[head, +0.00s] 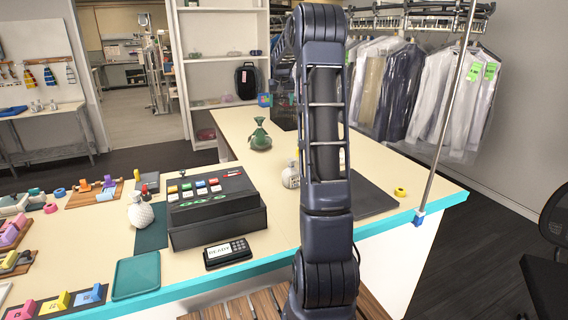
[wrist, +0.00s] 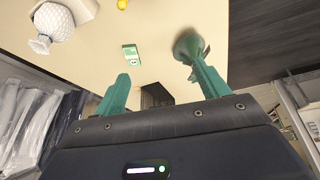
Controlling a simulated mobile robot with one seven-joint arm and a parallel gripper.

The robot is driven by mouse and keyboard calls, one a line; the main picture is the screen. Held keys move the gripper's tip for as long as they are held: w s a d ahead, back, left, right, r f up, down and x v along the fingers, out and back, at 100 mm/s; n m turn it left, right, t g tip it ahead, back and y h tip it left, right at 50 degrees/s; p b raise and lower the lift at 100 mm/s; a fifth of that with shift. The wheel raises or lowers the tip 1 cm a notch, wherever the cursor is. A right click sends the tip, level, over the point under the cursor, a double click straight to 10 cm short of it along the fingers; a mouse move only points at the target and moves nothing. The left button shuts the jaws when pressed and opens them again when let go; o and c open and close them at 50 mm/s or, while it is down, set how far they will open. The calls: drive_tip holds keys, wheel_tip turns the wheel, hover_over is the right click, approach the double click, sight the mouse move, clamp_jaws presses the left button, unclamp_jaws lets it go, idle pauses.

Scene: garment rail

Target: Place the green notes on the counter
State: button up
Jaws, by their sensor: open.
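A small green block with a pale mark, which looks like the green notes (wrist: 131,54), shows in the wrist view against the cream counter (wrist: 160,25). Whether it rests flat on the surface is hard to tell. My gripper (wrist: 157,72) is open, with its green fingers spread apart and nothing held between them. The notes appear beyond the fingertips, nearer the left finger. In the head view my arm hides part of the counter (head: 228,121), and I cannot make out the notes there. Green tags (head: 475,71) hang on the bagged garments.
A dark green vase (head: 260,138) stands on the counter; in the wrist view it is partly behind the right finger. The register (head: 212,205) stands left of my arm. A metal post (head: 446,120) rises at right.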

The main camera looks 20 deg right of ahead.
drive_tip(key=s+a+r, duration=0.3)
drive_tip(key=s+a, duration=0.1)
drive_tip(key=s, duration=0.3)
drive_tip(key=s+a+r, duration=0.2)
drive_tip(key=s+a, duration=0.3)
drive_tip(key=s, duration=0.2)
drive_tip(key=s+a+f+n, duration=0.1)
drive_tip(key=s+a, duration=0.3)
drive_tip(key=s, duration=0.9)
drive_tip(key=s+a+f+n, duration=0.1)
drive_tip(key=s+a, duration=0.4)
drive_tip(key=s, duration=0.8)
drive_tip(key=shift+a+y, duration=0.2)
drive_tip(key=shift+y, duration=0.2)
drive_tip(key=shift+o, duration=0.5)
drive_tip(key=s+a+f, duration=0.2)
drive_tip(key=s+f, duration=0.4)
drive_tip(key=s, duration=0.6)
drive_tip(key=shift+f+n+y, duration=0.3)
drive_tip(key=shift+f, duration=0.1)
drive_tip(key=shift+a, duration=0.1)
